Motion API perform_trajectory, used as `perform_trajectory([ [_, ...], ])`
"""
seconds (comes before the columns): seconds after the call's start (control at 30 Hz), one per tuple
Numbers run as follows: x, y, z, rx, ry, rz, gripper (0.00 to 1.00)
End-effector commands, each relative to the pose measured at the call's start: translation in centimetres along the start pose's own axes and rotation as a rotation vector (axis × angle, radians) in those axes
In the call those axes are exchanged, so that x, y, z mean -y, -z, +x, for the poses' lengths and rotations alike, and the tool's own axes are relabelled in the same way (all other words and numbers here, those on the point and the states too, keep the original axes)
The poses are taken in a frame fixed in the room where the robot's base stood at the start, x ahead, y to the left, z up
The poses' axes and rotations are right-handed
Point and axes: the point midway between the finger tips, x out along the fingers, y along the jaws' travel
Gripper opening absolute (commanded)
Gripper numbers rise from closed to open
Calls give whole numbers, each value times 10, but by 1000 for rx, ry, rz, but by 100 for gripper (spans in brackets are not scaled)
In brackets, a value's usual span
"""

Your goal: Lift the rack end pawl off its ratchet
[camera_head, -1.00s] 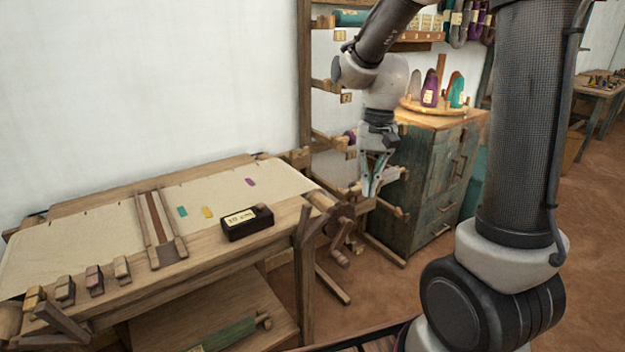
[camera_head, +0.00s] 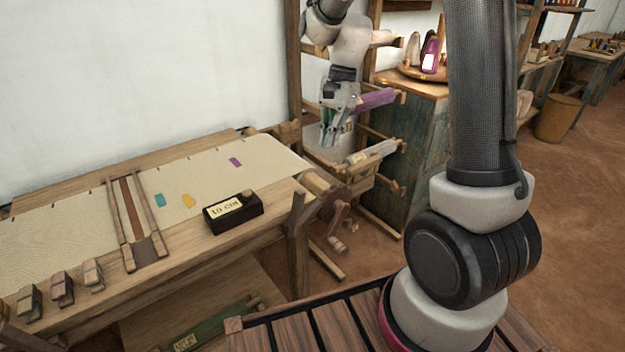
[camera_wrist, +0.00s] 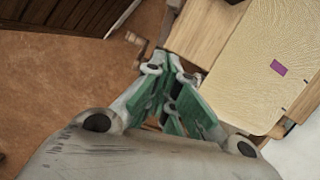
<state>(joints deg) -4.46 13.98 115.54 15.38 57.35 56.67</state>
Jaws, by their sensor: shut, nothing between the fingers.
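The rack (camera_head: 292,60) stands against the wall beyond the right end of the cloth-covered table. My gripper (camera_head: 328,138) hangs in front of the rack, just left of the purple roll, pointing down. Its green fingers are shut and empty, and they also show in the wrist view (camera_wrist: 170,66). In the head view I cannot tell whether they touch the rack.
The table (camera_head: 200,255) has a wooden crank (camera_head: 340,215) at its right end, which also shows in the wrist view (camera_wrist: 134,38). A black labelled block (camera_head: 233,211) lies on it. A teal cabinet (camera_head: 415,165) stands right of the rack.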

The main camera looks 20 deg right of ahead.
Motion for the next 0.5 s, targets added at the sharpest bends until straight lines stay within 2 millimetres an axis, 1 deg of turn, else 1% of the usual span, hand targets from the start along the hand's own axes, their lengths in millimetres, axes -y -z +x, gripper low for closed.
perform_trajectory([
  [0.17,0,0,1,0,-1,-1,0],
  [0.27,-1,0,8,1,-3,-1,0],
  [0.37,-1,0,21,1,-4,-1,0],
  [0.5,-1,-1,50,2,-5,-2,0],
])
